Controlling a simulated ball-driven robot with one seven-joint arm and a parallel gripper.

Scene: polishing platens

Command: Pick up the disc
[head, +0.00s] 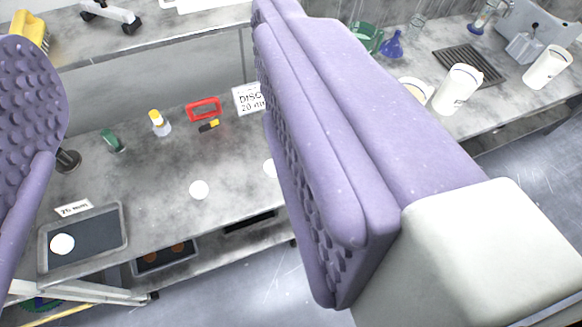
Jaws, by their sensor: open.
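Several pale round pieces could be the disc; I cannot tell which one is meant. One white disc (199,190) lies flat on the grey bench, in the gap between my fingers in the picture. A third white disc (62,244) lies on the dark tray (112,254) at the lower left. My gripper (155,75) has two purple, studded fingers, spread wide and empty. It looks to be above the bench, apart from the discs.
A sign (249,99) reading "DISC 20 mm" stands at the bench's back, beside a red frame (204,109). A yellow-capped bottle (160,123) and a green item (112,141) stand left of it. White containers (457,88) stand at right. Bare bench surrounds the middle disc.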

